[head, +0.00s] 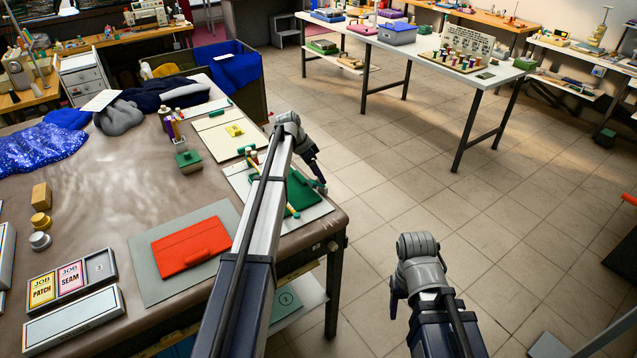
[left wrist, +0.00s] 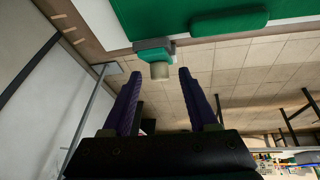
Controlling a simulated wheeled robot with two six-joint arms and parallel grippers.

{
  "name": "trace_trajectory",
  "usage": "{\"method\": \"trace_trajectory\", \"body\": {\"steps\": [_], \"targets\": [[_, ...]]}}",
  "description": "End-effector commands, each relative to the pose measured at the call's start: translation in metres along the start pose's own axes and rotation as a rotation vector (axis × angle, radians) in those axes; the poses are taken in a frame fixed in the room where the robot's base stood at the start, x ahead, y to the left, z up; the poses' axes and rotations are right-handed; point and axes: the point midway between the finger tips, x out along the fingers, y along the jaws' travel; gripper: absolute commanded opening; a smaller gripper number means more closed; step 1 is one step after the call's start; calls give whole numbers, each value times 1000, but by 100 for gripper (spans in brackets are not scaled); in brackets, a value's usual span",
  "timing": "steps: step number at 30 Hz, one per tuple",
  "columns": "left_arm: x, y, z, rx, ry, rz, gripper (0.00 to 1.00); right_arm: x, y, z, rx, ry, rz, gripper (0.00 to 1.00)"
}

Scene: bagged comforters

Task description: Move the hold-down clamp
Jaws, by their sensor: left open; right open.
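In the left wrist view, a small green clamp-like block (left wrist: 152,46) with a beige round knob (left wrist: 160,70) sits at the edge of a pale board (left wrist: 105,18). I take this to be the hold-down clamp; in the head view I cannot make it out clearly beside my gripper. My left gripper (left wrist: 157,72) is open and empty, its two purple fingers reaching towards the knob, one on each side in the picture. In the head view, my left gripper (head: 318,184) is at the table's right edge. My right gripper (head: 393,302) hangs over the floor, empty.
A green folded piece (head: 300,192) lies on the board near the table's right corner. An orange-red folded piece (head: 190,248) lies on a grey mat (head: 147,290). A green block (head: 188,161) stands farther back. The tiled floor (head: 400,160) right of the table is clear.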

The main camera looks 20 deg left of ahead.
Motion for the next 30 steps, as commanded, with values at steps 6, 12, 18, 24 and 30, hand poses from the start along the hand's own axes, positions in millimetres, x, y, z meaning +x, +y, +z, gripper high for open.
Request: {"method": "trace_trajectory", "body": {"steps": [6,12,18,24,30], "targets": [[9,0,0,0,0,0,59,8,-1,0,1,0,0,59],[8,0,-1,0,0,0,54,7,-1,0,1,0,0,59],[8,0,0,0,0,0,31,7,-1,0,1,0,0,59],[8,0,0,0,0,0,9,7,-1,0,1,0,0,59],[8,0,0,0,0,0,0,7,-1,0,1,0,0,59]]}}
